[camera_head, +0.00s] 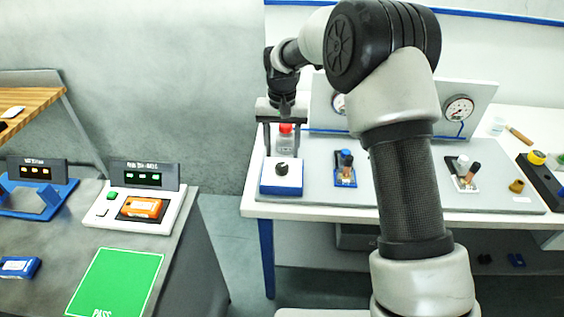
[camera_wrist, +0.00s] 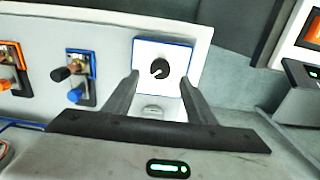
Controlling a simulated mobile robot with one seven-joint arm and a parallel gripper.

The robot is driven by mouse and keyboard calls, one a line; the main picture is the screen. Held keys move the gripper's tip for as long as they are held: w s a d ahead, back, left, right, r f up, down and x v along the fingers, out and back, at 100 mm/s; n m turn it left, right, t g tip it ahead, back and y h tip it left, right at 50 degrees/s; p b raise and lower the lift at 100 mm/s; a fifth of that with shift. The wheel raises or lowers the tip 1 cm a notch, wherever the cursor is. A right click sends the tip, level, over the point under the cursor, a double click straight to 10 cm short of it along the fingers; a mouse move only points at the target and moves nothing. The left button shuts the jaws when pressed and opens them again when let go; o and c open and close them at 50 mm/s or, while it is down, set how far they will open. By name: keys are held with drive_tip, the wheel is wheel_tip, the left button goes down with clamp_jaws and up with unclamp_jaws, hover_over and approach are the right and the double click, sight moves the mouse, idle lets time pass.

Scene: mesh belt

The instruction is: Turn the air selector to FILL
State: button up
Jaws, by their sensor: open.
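The air selector is a black round knob (camera_head: 282,168) on a white box with blue edges (camera_head: 281,185), at the left end of the bench. In the wrist view the knob (camera_wrist: 159,69) shows a pale pointer line; any lettering around it is too small to read. My gripper (camera_head: 285,145) is open above the box, fingers pointing down. In the wrist view my gripper (camera_wrist: 156,82) has a finger on each side of the knob's line of sight, apart from the knob. A red-capped clear bottle (camera_head: 285,138) stands just behind the box, between the fingers in the head view.
A blue-based fitting (camera_head: 345,168) and another valve fitting (camera_head: 464,172) stand to the right on the grey plate. A gauge panel (camera_head: 485,95) rises behind. At left, a separate counter holds a white tester (camera_head: 140,207) and a green PASS mat (camera_head: 115,282).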

sight(282, 166)
wheel_tip(282, 166, down, 6)
drive_tip(key=shift+r, duration=0.1)
drive_tip(key=c, duration=1)
drive_tip(key=shift+c, duration=0.2)
